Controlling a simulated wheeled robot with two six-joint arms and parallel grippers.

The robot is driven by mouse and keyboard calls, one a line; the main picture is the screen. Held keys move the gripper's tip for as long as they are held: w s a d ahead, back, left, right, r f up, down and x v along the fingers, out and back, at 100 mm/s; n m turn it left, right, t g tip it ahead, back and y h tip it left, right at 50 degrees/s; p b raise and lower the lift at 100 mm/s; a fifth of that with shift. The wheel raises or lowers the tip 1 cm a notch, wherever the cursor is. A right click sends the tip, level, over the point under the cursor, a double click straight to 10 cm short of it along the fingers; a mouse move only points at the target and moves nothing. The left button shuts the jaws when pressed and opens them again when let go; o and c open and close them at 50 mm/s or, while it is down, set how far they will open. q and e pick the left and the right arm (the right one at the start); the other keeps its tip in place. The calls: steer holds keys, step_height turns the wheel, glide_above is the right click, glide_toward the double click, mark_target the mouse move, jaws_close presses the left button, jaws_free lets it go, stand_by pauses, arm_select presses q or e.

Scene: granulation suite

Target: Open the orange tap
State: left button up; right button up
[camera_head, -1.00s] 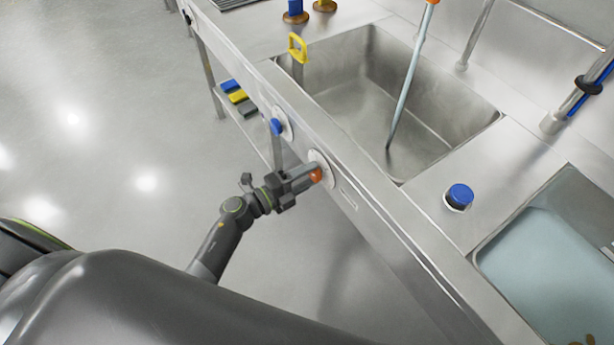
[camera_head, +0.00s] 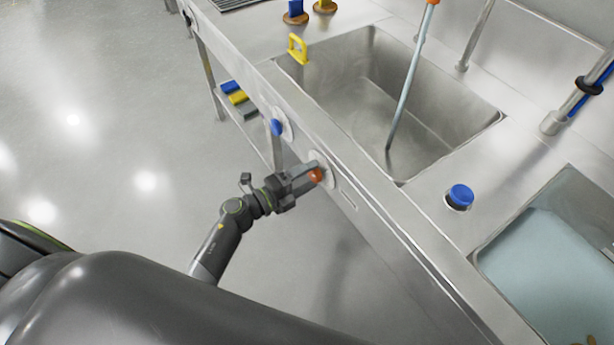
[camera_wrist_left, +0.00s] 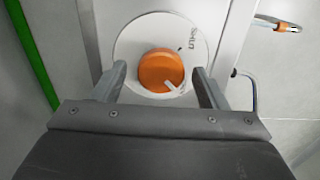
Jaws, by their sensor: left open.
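The orange tap (camera_head: 316,175) is a round knob on a pale disc on the front panel of the steel sink bench. In the left wrist view the orange tap (camera_wrist_left: 160,70) sits in the middle of its disc, with a light pointer mark at its lower right. My left gripper (camera_head: 310,174) is at the knob; in the wrist view my left gripper (camera_wrist_left: 160,82) is open, one finger on each side of the knob, with gaps visible on both sides. In the head view the fingers partly hide the knob. My right gripper is not in view.
A blue tap (camera_head: 277,127) is on the same panel, left of the orange one. Above are a sink basin (camera_head: 350,95), a yellow handle (camera_head: 298,48) and a blue knob (camera_head: 460,196) on the bench top. Open floor (camera_head: 110,120) lies to the left.

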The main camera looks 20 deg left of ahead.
arm_select(q)
steer(key=b+v, duration=0.3)
steer(key=v, duration=1.4)
steer(key=shift+s, duration=0.2)
steer(key=shift+a+f, duration=0.1)
steer(key=shift+a, duration=0.1)
